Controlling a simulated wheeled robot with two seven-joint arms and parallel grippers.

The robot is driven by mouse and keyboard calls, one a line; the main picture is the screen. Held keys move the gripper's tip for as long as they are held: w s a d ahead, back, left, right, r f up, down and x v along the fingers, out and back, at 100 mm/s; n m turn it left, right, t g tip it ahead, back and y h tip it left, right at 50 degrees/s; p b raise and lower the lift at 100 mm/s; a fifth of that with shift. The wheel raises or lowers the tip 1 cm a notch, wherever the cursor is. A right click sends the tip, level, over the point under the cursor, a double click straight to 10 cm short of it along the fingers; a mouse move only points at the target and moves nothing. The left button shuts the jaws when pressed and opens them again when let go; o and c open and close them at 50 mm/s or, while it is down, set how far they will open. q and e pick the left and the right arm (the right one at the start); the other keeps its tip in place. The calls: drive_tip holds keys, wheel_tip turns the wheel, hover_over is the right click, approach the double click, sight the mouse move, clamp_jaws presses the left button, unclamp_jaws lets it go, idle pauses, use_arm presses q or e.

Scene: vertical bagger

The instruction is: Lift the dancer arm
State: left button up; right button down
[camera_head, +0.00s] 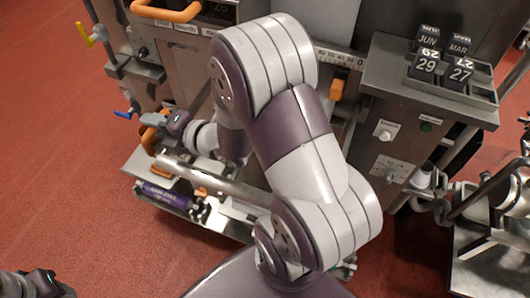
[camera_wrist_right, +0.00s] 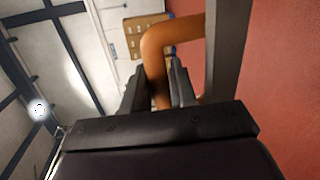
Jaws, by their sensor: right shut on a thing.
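My right gripper (camera_head: 155,127) is shut on an orange handle (camera_head: 149,142) at the lower left of the bagging machine. In the right wrist view the orange handle (camera_wrist_right: 154,50) bends down between the two fingers (camera_wrist_right: 160,92). A long metal roller (camera_head: 222,182), seemingly part of the dancer arm, runs right and down from near this handle; my right arm hides its far end and I cannot see how it joins the handle. Part of my left gripper (camera_head: 38,284) shows at the bottom left corner, with its fingertips not visible.
A purple cylinder (camera_head: 165,196) lies low under the roller. A yellow valve lever (camera_head: 85,35) and a blue one (camera_head: 122,114) stick out at the left. Date blocks (camera_head: 440,60) stand on the right-hand shelf. The red floor (camera_head: 70,190) is clear at the left.

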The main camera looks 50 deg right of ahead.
drive_tip(key=shift+w+r, duration=0.1)
drive_tip(key=shift+r, duration=0.8)
drive_tip(key=r+p, duration=0.1)
drive_tip(key=p, duration=0.1)
drive_tip(key=d+r+m+p, duration=0.1)
drive_tip(key=r, duration=0.1)
drive_tip(key=r+m+p, duration=0.1)
drive_tip(key=p, duration=0.1)
drive_tip(key=shift+w+d+r+y+p, duration=0.15)
drive_tip(key=shift+w+r+y+p, duration=0.15)
drive_tip(key=shift+r+y, duration=0.1)
drive_tip(key=shift+d+r+m+p, duration=0.15)
drive_tip(key=shift+r+m+p, duration=0.05)
drive_tip(key=shift+m+p, duration=0.15)
drive_tip(key=shift+d+r, duration=0.1)
drive_tip(key=shift+r, duration=0.15)
drive_tip(key=c, duration=0.8)
unclamp_jaws()
drive_tip(key=shift+f+g, duration=0.1)
drive_tip(key=shift+g, duration=0.2)
use_arm(q)
wheel_tip(320, 180, up, 8)
drive_tip(key=shift+f, duration=0.25)
use_arm(e)
drive_tip(key=shift+o, duration=0.2)
use_arm(q)
drive_tip(key=shift+r+p, duration=0.45)
drive_tip(key=shift+p, duration=0.05)
use_arm(e)
drive_tip(key=v, duration=0.5)
